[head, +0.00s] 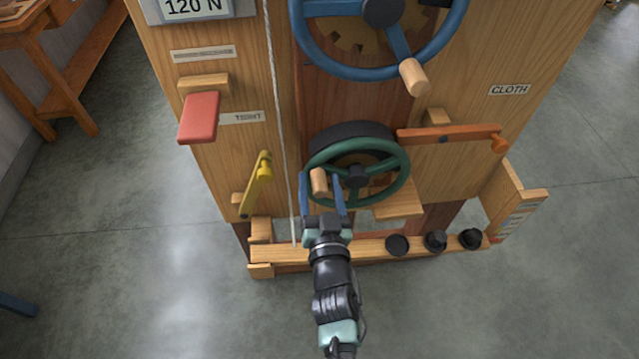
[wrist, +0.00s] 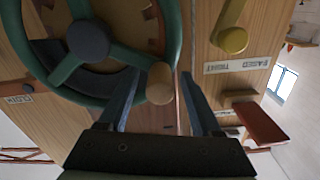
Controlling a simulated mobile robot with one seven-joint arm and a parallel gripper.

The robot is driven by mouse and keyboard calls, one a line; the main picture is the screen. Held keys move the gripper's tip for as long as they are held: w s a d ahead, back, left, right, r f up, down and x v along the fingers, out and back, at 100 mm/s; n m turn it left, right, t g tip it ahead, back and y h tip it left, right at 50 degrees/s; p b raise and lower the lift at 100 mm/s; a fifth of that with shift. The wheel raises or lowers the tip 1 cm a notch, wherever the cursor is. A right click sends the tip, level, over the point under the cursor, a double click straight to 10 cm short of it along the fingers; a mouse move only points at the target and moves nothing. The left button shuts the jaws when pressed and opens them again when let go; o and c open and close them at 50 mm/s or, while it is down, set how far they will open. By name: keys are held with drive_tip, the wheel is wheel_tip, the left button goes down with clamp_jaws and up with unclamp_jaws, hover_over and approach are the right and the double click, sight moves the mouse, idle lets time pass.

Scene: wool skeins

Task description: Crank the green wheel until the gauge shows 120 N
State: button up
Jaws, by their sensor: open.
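The green wheel (head: 357,197) is mounted low on the wooden machine, with a wooden crank handle (head: 319,182) at its left side. My gripper (head: 321,190) is open at this handle. In the wrist view the handle (wrist: 160,84) stands between my two blue fingers, with gaps that look clear on both sides; whether either finger touches it is hard to tell. The gauge (head: 194,8) at the top left reads 120 N; its upper part is cut off by the picture edge.
A larger blue wheel (head: 297,30) is above the green one. A yellow lever (head: 256,186) and a red paddle (head: 200,117) are to the left, an orange bar (head: 448,136) to the right. A pale cord (head: 277,120) runs down close to my gripper. Black weights (head: 436,241) sit on the bottom ledge.

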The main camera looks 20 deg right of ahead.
clamp_jaws()
idle(1.4)
